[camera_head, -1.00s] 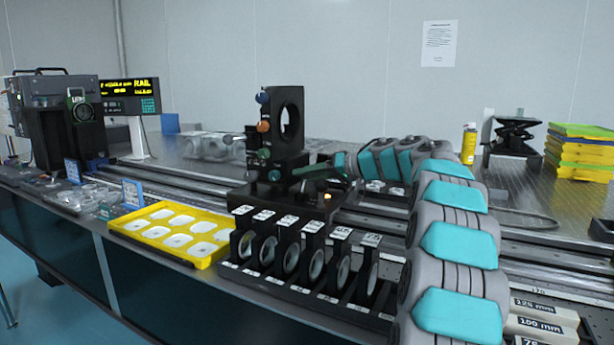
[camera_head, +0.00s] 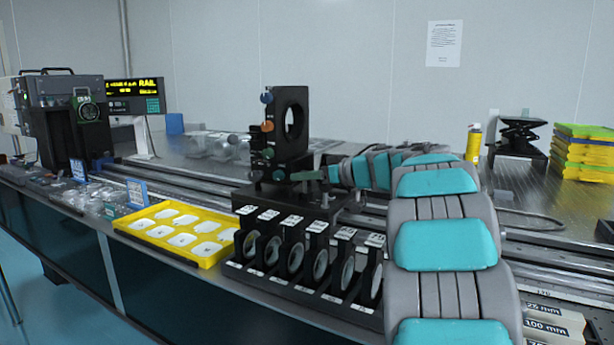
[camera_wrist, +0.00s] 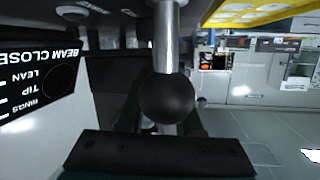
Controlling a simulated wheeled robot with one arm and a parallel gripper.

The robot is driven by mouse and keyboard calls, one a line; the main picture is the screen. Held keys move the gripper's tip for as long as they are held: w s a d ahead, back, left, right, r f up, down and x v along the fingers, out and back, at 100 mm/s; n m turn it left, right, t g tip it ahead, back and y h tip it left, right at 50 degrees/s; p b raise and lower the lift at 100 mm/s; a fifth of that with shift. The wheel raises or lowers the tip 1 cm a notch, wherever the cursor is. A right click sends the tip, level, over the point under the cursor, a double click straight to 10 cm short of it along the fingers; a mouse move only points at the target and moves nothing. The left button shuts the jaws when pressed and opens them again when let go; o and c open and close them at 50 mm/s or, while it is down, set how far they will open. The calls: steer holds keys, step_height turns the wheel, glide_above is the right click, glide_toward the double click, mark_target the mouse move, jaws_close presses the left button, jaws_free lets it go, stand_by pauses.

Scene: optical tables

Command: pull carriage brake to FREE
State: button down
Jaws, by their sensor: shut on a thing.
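The carriage (camera_head: 284,192) sits on the rail and carries a black upright mount (camera_head: 275,130) with a round opening and coloured knobs. In the wrist view, the brake lever shows as a silver rod (camera_wrist: 166,38) ending in a black ball knob (camera_wrist: 167,98). My gripper (camera_wrist: 160,122) is shut on the ball knob; a dark jaw bar lies in front of it, and the far jaw is mostly hidden. In the head view my gripper (camera_head: 306,177) is at the carriage's right side, where the lever cannot be made out. No FREE mark is readable.
A rack of lens holders (camera_head: 305,262) stands in front of the carriage. A yellow tray (camera_head: 180,233) lies left of it. A sign reading BEAM CLOSED (camera_wrist: 35,85) shows in the wrist view. A spray can (camera_head: 473,144) and yellow-green trays (camera_head: 583,152) stand back right.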

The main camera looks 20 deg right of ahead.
steer(key=shift+s+a, duration=0.1)
steer(key=shift+a, duration=0.05)
stand_by(0.4)
steer(key=c, duration=0.6)
jaws_free()
steer(key=shift+s, duration=0.1)
steer(key=v, duration=0.7)
steer(key=shift+s+r, duration=0.1)
steer(key=shift+s, duration=0.2)
